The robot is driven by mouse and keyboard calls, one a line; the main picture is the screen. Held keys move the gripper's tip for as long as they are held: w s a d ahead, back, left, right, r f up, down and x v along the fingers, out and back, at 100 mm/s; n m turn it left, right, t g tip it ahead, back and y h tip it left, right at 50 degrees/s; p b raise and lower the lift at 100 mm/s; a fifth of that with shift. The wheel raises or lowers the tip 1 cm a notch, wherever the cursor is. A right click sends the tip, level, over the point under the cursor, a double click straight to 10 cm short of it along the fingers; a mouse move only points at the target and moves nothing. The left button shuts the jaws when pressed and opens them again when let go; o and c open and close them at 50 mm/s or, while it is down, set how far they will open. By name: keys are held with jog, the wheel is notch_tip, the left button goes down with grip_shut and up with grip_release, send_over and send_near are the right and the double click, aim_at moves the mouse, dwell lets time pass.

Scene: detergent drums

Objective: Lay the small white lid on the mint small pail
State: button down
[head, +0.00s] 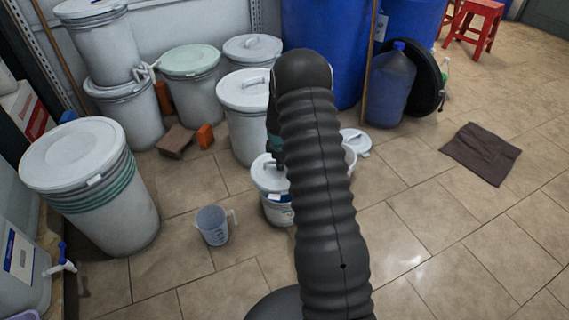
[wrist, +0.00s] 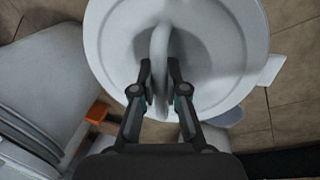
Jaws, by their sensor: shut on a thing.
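The small white lid (head: 267,176) is under my gripper (head: 277,160) in the head view. In the wrist view, my gripper (wrist: 160,85) is shut on the upright loop handle of the lid (wrist: 215,55). The lid looks about level. A small pale pail (head: 277,211) with a label shows directly below the lid in the head view. I cannot tell whether the lid touches its rim, and its mint tint is not clear. Another small pale container (head: 350,158) is mostly hidden behind my arm.
Another white lid (head: 356,141) lies right of my arm. A measuring jug (head: 213,225) stands front left of the pail. A large lidded drum (head: 246,120) stands close behind. Orange (head: 205,136) and brown blocks (head: 175,141) lie left. The floor at right is mostly clear.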

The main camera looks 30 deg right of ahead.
jog(key=shift+w+d+f+n, duration=0.15)
jog(key=shift+d+f+n, duration=0.3)
jog(key=shift+d, duration=0.35)
jog(key=shift+f+b, duration=1.65)
jog(key=shift+f, duration=1.3)
jog(key=shift+f+b, duration=0.8)
jog(key=shift+b, duration=0.1)
jog(key=c, duration=0.6)
grip_release()
jog(key=shift+c, duration=0.2)
jog(key=shift+r+p, duration=1.8)
jog(key=shift+r, duration=1.7)
